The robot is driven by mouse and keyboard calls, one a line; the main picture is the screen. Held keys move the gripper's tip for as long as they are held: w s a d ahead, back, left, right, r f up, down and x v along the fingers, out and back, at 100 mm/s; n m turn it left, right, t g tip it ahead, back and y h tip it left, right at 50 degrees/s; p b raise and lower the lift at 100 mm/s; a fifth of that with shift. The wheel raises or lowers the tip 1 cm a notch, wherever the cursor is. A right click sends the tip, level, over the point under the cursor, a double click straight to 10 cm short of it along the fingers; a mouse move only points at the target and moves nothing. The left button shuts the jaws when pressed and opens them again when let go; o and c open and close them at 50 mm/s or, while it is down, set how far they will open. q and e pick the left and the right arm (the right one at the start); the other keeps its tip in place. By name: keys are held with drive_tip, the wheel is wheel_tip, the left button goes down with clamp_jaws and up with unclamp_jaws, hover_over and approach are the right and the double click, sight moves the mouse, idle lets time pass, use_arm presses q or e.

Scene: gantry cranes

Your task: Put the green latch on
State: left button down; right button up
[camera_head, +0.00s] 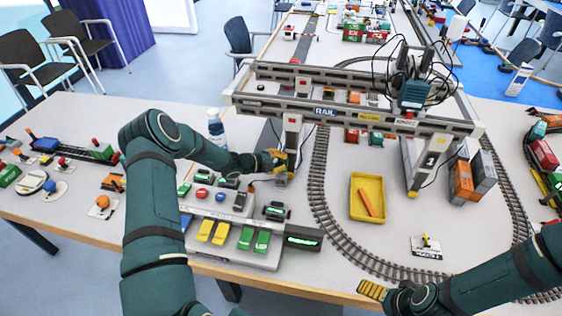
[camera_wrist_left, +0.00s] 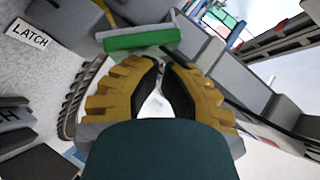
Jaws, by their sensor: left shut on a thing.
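The green latch (camera_wrist_left: 140,38) shows in the left wrist view as a bright green bar just beyond the fingertips, beside grey crane parts. My left gripper (camera_head: 277,160) is at the crane's left leg (camera_head: 291,140) in the head view. In the left wrist view its yellow fingers (camera_wrist_left: 163,66) come close together, shut at the tips by the latch's lower edge. The exact contact is hard to see. A white LATCH label (camera_wrist_left: 27,34) shows at upper left. My right gripper (camera_head: 372,290) is low at the table's front edge, away from the crane; its jaw opening cannot be made out.
A panel with yellow and green flaps (camera_head: 232,240) stands before the left leg. A curved track (camera_head: 322,200) and a yellow tray (camera_head: 367,180) holding an orange piece lie under the crane. Containers (camera_head: 463,182) stand by the right leg. A bottle (camera_head: 215,125) stands behind my left arm.

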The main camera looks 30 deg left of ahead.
use_arm(q)
drive_tip(key=shift+s, duration=0.15)
idle(0.3)
drive_tip(key=shift+s+d+f, duration=0.2)
drive_tip(key=shift+s+f, duration=0.15)
drive_tip(key=shift+s, duration=0.2)
drive_tip(key=shift+s+r+p, duration=0.2)
drive_tip(key=shift+r+p, duration=0.15)
drive_tip(key=shift+p, duration=0.25)
drive_tip(key=s+a+r+p, duration=0.2)
drive_tip(key=s+a+r, duration=0.3)
drive_tip(key=s+r, duration=0.2)
drive_tip(key=shift+s+r+p, duration=0.25)
drive_tip(key=shift+s+p, duration=0.05)
drive_tip(key=shift+s, duration=0.5)
